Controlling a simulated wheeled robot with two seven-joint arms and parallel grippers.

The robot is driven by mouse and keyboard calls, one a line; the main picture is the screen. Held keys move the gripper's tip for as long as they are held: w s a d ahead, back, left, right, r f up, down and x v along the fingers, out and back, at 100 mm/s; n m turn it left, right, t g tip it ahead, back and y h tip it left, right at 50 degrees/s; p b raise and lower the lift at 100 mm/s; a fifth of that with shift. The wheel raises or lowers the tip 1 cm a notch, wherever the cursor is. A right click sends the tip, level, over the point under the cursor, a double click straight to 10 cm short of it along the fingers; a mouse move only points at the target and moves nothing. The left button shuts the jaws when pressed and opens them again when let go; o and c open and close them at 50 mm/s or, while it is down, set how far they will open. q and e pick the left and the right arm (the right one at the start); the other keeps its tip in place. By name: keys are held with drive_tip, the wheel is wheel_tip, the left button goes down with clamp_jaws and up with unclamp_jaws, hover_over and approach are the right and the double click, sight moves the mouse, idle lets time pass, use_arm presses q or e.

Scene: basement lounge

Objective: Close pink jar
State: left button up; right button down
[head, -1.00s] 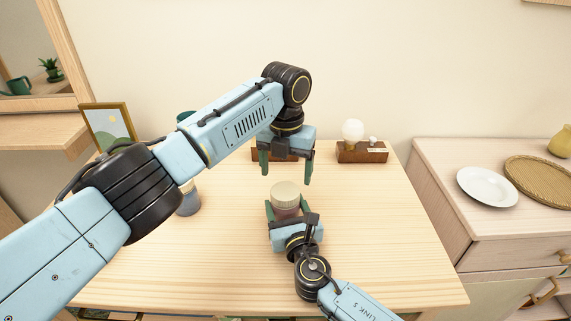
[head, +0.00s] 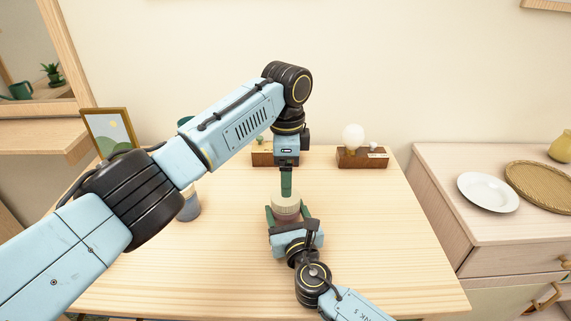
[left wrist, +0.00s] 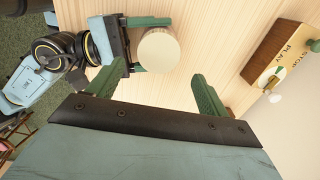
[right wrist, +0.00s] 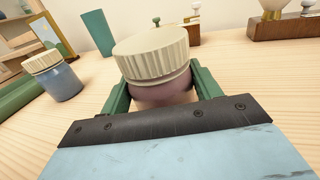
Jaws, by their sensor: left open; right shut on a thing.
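The pink jar (right wrist: 163,95) stands on the wooden table with a ribbed cream lid (right wrist: 151,53) on its top. Whether the lid is screwed tight cannot be told. My right gripper (head: 286,213) is shut around the jar's body from the near side; its green fingers flank the jar in the right wrist view. My left gripper (head: 287,188) points down just above the lid, open. In the left wrist view the lid (left wrist: 158,50) shows near and slightly beyond the gap between the open fingers. In the head view the left fingers partly hide the lid.
A blue-grey jar with a cream lid (right wrist: 55,76) stands left on the table. A wooden block with a round white bulb (head: 353,137) and another wooden block (head: 262,155) stand at the back. A picture frame (head: 108,133) is back left. The table's right side is clear.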

sight(286, 212)
use_arm(q)
drive_tip(key=n, duration=0.6)
drive_tip(key=shift+r, duration=0.2)
drive_tip(key=n, duration=0.3)
drive_tip(key=shift+r+n, duration=0.1)
drive_tip(key=shift+n, duration=0.2)
drive_tip(key=n, duration=0.3)
drive_tip(key=shift+s+r+n, duration=0.1)
drive_tip(key=shift+n, duration=0.3)
drive_tip(key=n, duration=0.3)
drive_tip(key=shift+r+n, duration=0.1)
drive_tip(key=shift+n, duration=0.3)
drive_tip(key=n, duration=0.3)
drive_tip(key=shift+r+n, duration=0.1)
drive_tip(key=shift+n, duration=0.2)
drive_tip(key=n, duration=0.6)
drive_tip(key=shift+a+r, duration=0.1)
drive_tip(key=shift+r, duration=0.1)
drive_tip(key=shift+f, duration=4.05)
